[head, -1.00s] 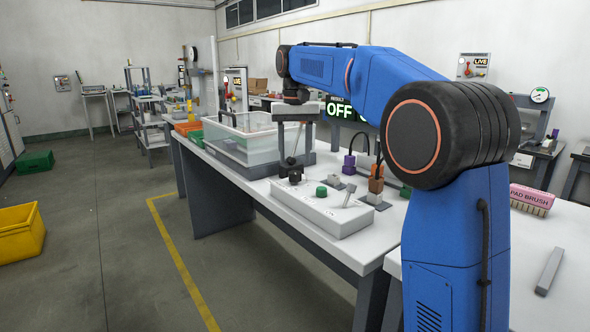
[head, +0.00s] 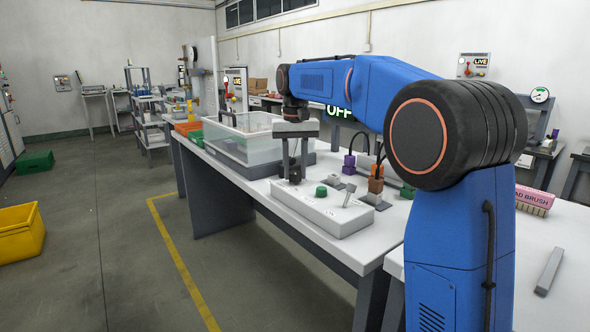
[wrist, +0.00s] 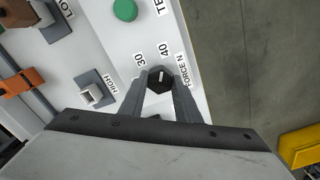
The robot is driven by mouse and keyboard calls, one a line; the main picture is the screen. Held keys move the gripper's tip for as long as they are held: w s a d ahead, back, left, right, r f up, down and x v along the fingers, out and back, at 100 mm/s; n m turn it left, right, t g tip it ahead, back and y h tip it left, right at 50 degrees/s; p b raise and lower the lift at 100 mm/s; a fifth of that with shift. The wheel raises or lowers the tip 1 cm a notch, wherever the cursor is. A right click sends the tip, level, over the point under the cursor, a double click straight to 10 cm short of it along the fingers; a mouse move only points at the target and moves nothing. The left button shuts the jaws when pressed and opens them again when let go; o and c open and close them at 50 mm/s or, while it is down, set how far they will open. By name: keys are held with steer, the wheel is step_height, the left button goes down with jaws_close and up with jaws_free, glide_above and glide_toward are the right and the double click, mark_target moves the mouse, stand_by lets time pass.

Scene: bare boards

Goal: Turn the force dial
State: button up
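The force dial (wrist: 160,79) is a small black knob with a white pointer line, on a white control panel (head: 325,218). In the wrist view its pointer aims roughly at the printed 40, with 30 to the left and FORCE N to the right. My gripper (wrist: 161,82) points down at the dial, with one finger on either side of it. The fingers look open; whether they touch the knob is not clear. In the head view my gripper (head: 295,178) is low over the panel's far left end, and the dial shows darkly between the fingers.
Behind my gripper stands a clear bin (head: 240,140). Small connector blocks (head: 375,186) with cables stand to the right.

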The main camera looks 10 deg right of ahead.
steer(key=shift+n, duration=0.4)
steer(key=n, duration=0.5)
steer(key=shift+n, duration=0.3)
steer(key=n, duration=0.3)
steer(key=shift+n, duration=0.3)
steer(key=n, duration=0.3)
steer(key=shift+n, duration=0.3)
steer(key=n, duration=1)
steer(key=o, duration=1)
